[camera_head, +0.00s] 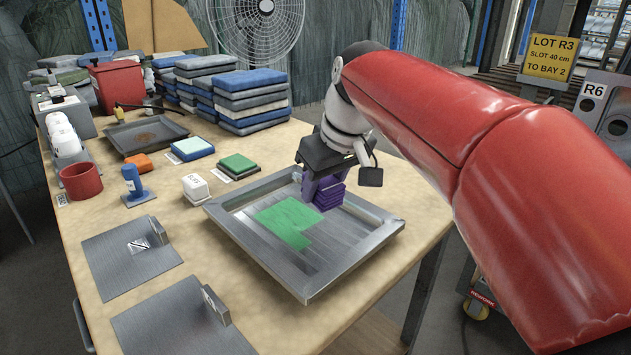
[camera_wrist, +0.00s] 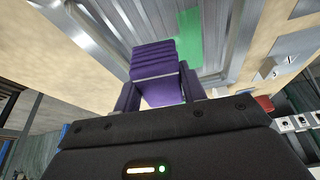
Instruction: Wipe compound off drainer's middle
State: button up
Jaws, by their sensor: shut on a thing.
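The drainer (camera_head: 235,232) is a shallow metal tray with a raised rim on the wooden table. Green compound (camera_head: 287,220) covers an irregular patch at its middle and left; streaky bare metal shows to the right of the patch. My gripper (camera_head: 325,185) is over the drainer's far right part, shut on a purple ribbed pad (camera_head: 329,198). The pad is low over the drainer, right of the green patch; I cannot tell whether it touches the metal. The wrist view shows the purple pad (camera_wrist: 153,60) between the fingers, with the green compound (camera_wrist: 188,40) beside it.
Two metal plates with upright tabs (camera_head: 130,258) lie at the front left. Folded cloth stacks (camera_head: 250,97) stand behind. The table edge is close on the right.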

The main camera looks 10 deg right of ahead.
jog(key=shift+s+d, duration=0.4)
jog(key=shift+s, duration=0.2)
jog(key=shift+r, duration=0.15)
jog(key=w+a+p, duration=0.4)
jog(key=w+a, duration=0.4)
jog(key=w, duration=0.3)
jog(key=shift+w+r, duration=0.35)
jog(key=shift+r, duration=0.05)
dwell(0.5)
notch_tip(320, 180, up, 6)
dwell(0.7)
jog(key=shift+r, duration=1.5)
